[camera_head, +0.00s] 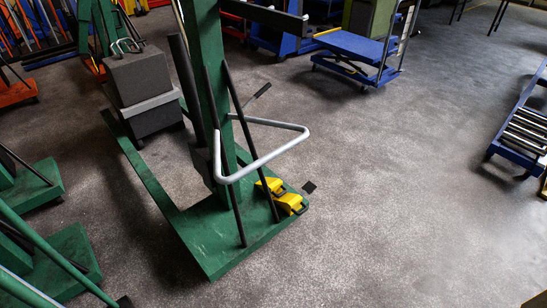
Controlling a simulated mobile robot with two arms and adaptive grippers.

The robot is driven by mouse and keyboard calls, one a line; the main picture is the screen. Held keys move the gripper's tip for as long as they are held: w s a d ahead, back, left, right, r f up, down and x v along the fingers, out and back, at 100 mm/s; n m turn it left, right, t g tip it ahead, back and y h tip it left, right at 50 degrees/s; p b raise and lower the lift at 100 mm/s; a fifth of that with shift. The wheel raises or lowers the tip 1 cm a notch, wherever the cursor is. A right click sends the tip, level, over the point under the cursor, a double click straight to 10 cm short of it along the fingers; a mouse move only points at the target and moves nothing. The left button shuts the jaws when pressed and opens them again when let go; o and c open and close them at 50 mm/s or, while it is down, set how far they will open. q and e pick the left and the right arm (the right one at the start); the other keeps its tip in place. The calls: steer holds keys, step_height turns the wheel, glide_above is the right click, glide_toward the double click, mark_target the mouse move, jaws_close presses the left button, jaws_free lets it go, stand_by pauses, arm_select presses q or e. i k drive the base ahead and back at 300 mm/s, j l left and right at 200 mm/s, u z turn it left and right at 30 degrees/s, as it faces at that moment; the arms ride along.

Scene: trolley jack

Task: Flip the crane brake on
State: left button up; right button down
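A green crane (207,230) stands left of the middle, with an upright column, a flat base and a long leg reaching back to the left. A silver loop handle (262,163) sticks out from its column. Two yellow brake pedals (289,203) sit side by side at the right end of the base, close to the floor. Whether the brake is on or off I cannot tell. A small black piece (309,187) shows just right of the pedals. Neither of my grippers is in view.
A grey block (143,80) stands behind the crane's leg. Other green bases (35,184) crowd the left edge. A blue lift cart (355,45) stands at the back, and a blue roller frame (522,130) at the right. The grey floor (410,210) right of the crane is clear.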

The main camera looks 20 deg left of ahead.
mark_target(309, 187)
steer(key=i+l+u, duration=0.55)
steer(key=l+u, duration=0.3)
steer(key=i+l+u, duration=0.25)
steer(key=l+u, duration=0.55)
steer(key=l, duration=0.25)
steer(key=i+l, duration=0.05)
